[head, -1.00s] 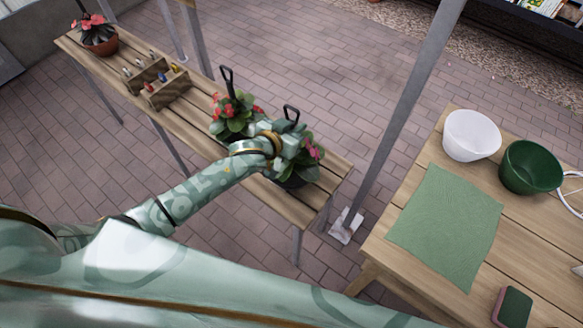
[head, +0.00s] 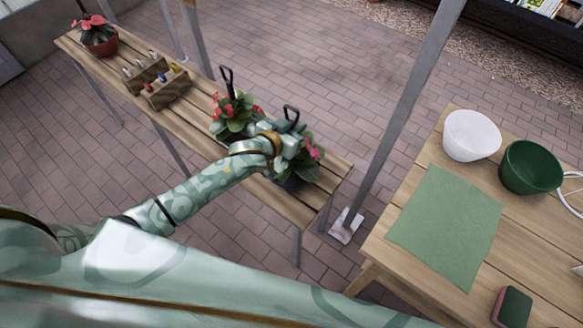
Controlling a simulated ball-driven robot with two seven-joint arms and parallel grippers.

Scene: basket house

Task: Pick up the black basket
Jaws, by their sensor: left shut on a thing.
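The black basket (head: 292,183) stands near the right end of the narrow wooden bench. My left gripper (head: 287,137) is at the plant's upper side, just below the handle's loop. It is shut on the basket, apparently at its handle; the fingertips are partly hidden by my wrist and the leaves. My right gripper is not in view.
A second red-flowered plant (head: 234,116) with a black handle stands close behind to the left. A wooden bottle rack (head: 165,92) and another potted plant (head: 99,38) are farther left. A metal post (head: 405,105) rises right of the bench, before a table (head: 400,278) with pots.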

